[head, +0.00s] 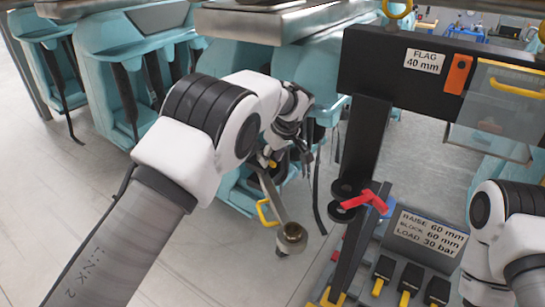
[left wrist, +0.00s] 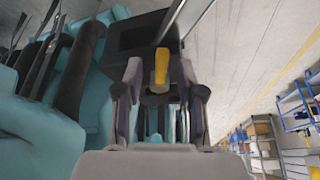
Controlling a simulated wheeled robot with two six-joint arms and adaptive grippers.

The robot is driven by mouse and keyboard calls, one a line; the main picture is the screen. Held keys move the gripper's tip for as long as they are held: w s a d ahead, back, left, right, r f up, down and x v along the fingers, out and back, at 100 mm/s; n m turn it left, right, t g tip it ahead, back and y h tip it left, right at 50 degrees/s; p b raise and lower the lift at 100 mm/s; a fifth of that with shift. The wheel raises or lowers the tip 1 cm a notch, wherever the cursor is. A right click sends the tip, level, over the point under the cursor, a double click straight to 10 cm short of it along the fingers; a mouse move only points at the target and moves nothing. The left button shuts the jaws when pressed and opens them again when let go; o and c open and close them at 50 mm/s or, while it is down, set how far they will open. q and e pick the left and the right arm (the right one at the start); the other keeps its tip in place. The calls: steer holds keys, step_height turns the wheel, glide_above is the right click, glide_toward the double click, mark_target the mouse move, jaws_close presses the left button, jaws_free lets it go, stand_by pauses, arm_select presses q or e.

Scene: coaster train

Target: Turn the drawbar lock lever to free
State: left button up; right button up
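The grey drawbar (head: 270,198) slants down from the teal car to a round eye (head: 291,234) at its end. A small yellow lever (head: 271,163) shows at the drawbar's upper end, partly hidden by my left arm; I cannot tell its setting. My left gripper (head: 307,156) is just right of it and above the drawbar. In the left wrist view, a yellow handle (left wrist: 161,68) stands between the spread fingers (left wrist: 162,85), with gaps on both sides; it seems to be the lever. My right arm shows at the right edge, its gripper out of frame.
A yellow loop handle (head: 266,213) hangs beside the drawbar. A black post carries a red lever (head: 365,199). A sign panel (head: 428,233) and black pedals (head: 410,277) stand at lower right. Teal cars with seats (head: 120,60) fill the back left. Floor at lower middle is clear.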

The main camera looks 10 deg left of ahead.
arm_select(q)
steer(key=v, duration=1.2)
steer(key=shift+w+a+f, duration=0.1)
